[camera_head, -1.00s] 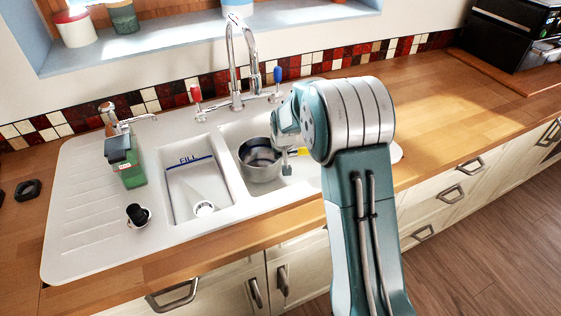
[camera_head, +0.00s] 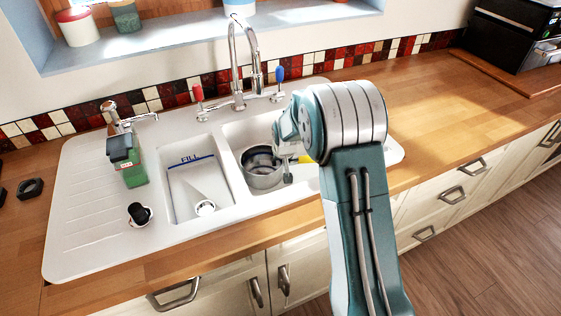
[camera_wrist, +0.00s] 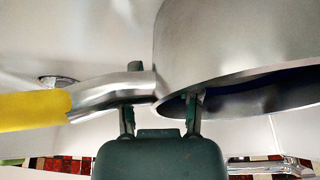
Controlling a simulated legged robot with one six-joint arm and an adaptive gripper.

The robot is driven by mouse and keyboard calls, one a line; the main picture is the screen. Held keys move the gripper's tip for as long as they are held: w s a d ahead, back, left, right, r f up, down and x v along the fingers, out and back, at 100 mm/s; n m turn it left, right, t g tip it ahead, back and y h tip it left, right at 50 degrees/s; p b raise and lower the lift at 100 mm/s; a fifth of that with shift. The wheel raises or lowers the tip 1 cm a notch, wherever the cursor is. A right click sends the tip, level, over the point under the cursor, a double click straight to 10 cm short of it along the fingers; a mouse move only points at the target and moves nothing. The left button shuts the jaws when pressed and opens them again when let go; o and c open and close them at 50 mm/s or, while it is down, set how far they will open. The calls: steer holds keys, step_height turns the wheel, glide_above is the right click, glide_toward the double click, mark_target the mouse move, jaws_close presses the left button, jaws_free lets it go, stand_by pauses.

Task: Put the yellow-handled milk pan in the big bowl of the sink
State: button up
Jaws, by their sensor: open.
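The metal milk pan (camera_head: 264,175) is inside the right, larger bowl (camera_head: 232,178) of the white sink, low down in it. Its yellow handle (camera_head: 304,159) points right, partly behind my arm. My gripper (camera_head: 287,172) is down in the bowl at the pan's near right side. In the wrist view my open gripper (camera_wrist: 162,108) has one finger by the metal neck of the yellow handle (camera_wrist: 34,110) and the other by the wall of the pan (camera_wrist: 235,50). I cannot tell whether the fingers touch the pan.
The tall tap (camera_head: 237,65) with red and blue levers stands behind the bowls. The smaller left bowl (camera_head: 172,205) holds a white item by the word FILL. A green bottle (camera_head: 127,165) and black plug (camera_head: 139,214) are on the drainer side.

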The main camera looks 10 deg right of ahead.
steer(key=s+r, duration=2)
steer(key=r, duration=0.4)
steer(key=s+r+t, duration=0.1)
steer(key=s, duration=1.6)
steer(key=shift+r, duration=0.15)
